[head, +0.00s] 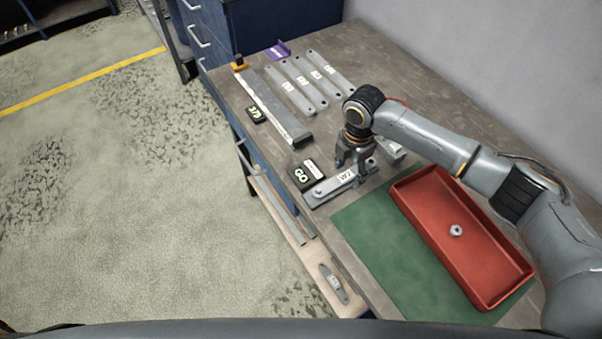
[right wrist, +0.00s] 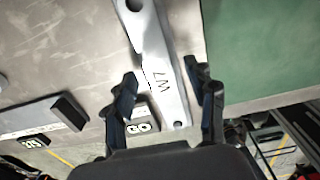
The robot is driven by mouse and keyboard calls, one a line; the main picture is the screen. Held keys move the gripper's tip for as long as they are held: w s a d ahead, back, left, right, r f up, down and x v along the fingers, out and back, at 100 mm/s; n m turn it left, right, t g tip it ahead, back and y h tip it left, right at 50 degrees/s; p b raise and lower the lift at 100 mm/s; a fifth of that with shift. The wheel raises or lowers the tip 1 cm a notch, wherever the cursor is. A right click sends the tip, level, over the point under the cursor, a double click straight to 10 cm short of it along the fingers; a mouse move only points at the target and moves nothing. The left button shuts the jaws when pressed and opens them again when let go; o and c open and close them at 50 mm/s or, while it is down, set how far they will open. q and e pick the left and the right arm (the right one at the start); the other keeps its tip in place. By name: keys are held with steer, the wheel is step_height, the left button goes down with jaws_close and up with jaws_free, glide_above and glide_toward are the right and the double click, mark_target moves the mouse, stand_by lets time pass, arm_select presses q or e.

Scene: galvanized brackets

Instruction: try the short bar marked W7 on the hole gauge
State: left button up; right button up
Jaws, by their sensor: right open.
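The short bar marked W7 (head: 345,177) is grey with a white label; it lies near the table's front edge, beside the green mat. In the right wrist view the W7 bar (right wrist: 160,65) runs between my fingers, with a hole at its far end. My right gripper (head: 355,158) is open above the bar; in its wrist view the gripper (right wrist: 166,88) has a finger on each side of it, and I see no grip. A black block marked GO (head: 301,175) stands beside the bar. Whether the bar sits on gauge pins is hidden. My left gripper is out of view.
A red tray (head: 411,183) holding a small metal part (head: 456,231) stands on the green mat (head: 365,240). Several labelled long bars (head: 305,82) and a long grey rail (head: 272,105) lie farther back. A small bar (head: 334,284) lies on the lower shelf.

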step_height(320, 180, up, 12)
stand_by(0.5)
steer(key=shift+a, duration=0.1)
stand_by(0.5)
